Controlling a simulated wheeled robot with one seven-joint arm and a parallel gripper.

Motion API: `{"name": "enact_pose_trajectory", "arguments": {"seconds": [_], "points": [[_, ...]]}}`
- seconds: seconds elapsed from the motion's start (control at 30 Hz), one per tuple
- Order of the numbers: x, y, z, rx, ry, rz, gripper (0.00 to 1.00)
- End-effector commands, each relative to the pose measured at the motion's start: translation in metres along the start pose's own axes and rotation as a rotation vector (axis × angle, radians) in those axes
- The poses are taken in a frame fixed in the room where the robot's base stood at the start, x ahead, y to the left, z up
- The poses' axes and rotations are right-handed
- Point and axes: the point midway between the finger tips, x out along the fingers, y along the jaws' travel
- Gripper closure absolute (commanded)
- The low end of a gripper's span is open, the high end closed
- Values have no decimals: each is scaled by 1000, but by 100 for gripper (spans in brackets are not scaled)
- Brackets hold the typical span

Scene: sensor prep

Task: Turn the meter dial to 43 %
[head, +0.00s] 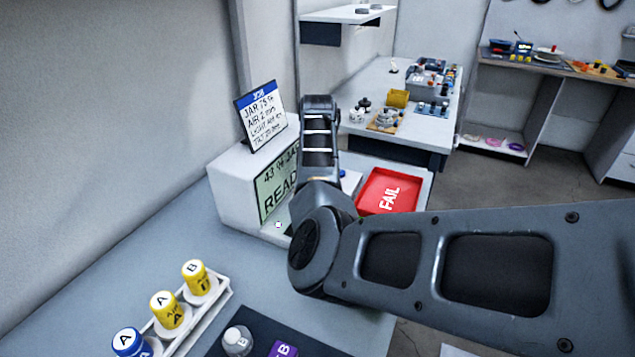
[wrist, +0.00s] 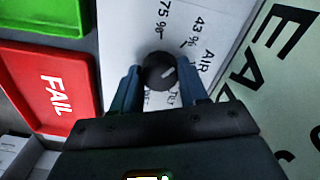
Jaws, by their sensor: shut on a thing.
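The meter is a white box (head: 232,196) on the bench in the head view. Its pale green screen (head: 268,192) is partly hidden by my arm; "43 % JA" and "READ" show on it. In the wrist view the black round dial (wrist: 158,71) sits on a white panel (wrist: 150,25) with printed labels, among them "75 %" and "43 %". The dial's short white mark points up and right, roughly toward the "43 %" side; I cannot tell exactly where. My gripper (wrist: 161,88) is shut on the dial, one finger on each side. The head view hides the dial behind my arm.
A job card (head: 262,115) stands on the meter. A red FAIL tray (head: 380,204) lies beside it; a green tray (wrist: 45,14) adjoins that in the wrist view. A white rack (head: 222,288) with lettered jars stands at the front. A cluttered table stands behind.

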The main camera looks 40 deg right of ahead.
Motion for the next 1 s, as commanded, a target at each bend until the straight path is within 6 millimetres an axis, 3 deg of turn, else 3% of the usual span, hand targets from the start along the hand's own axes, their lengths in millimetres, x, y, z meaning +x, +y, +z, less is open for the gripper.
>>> {"name": "enact_pose_trajectory", "arguments": {"seconds": [0.7,0.73,1.0], "points": [[-1,0,-1,-85,3,-1,87],[-1,0,-1,-85,3,-1,55],[0,0,-1,-84,2,-1,31]]}}
